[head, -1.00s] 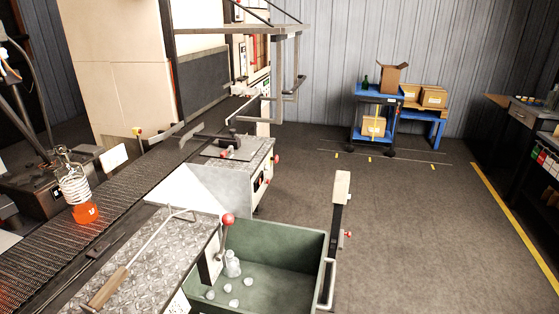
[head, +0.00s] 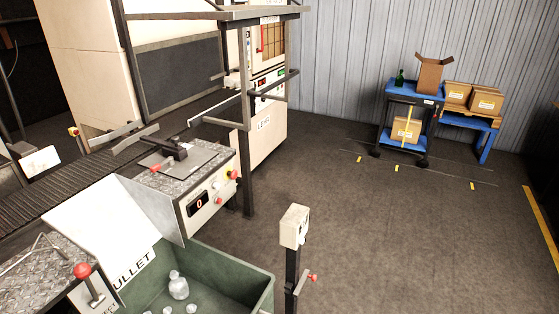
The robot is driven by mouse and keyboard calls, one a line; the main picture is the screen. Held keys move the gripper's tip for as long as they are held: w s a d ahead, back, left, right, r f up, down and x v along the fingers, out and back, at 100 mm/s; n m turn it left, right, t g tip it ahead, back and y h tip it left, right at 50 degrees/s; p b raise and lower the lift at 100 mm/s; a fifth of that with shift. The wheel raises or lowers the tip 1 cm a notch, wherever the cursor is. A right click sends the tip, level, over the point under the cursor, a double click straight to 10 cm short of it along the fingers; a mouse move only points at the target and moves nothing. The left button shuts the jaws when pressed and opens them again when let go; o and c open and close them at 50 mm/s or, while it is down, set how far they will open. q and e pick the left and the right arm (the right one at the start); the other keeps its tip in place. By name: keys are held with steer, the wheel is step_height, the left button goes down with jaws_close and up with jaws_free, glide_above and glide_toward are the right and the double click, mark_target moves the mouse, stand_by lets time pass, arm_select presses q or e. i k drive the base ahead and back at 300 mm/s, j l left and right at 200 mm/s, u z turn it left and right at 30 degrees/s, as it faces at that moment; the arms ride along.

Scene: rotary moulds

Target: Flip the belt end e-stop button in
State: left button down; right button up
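A red button on a yellow base (head: 232,174) sits at the upper right of the front panel of a control box (head: 202,198) beside the belt's end. A smaller red part on yellow (head: 73,132) shows across the belt, at the far left. A post with a pale box on top (head: 294,226) stands in the right foreground, with a red-tipped lever (head: 312,278) lower down. No label tells which of these is the belt end e-stop. Neither of my grippers is in view.
The dark belt (head: 60,195) runs along the left. A green cullet bin (head: 230,288) with glass pieces and a red-knobbed lever (head: 82,270) are in front. A blue cart (head: 408,95) with cartons stands at the back right. The floor right of the post is clear.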

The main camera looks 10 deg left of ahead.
mark_target(233, 175)
steer(key=i+l, duration=0.2)
steer(key=l, duration=0.15)
steer(key=i+l, duration=0.15)
steer(key=l, duration=0.2)
steer(key=i+l, duration=0.2)
steer(key=l, duration=0.15)
steer(key=i+l+u, duration=0.1)
steer(key=l, duration=0.25)
steer(key=i+l, duration=0.25)
steer(key=l, duration=0.15)
steer(key=i+l, duration=0.15)
steer(key=l, duration=0.2)
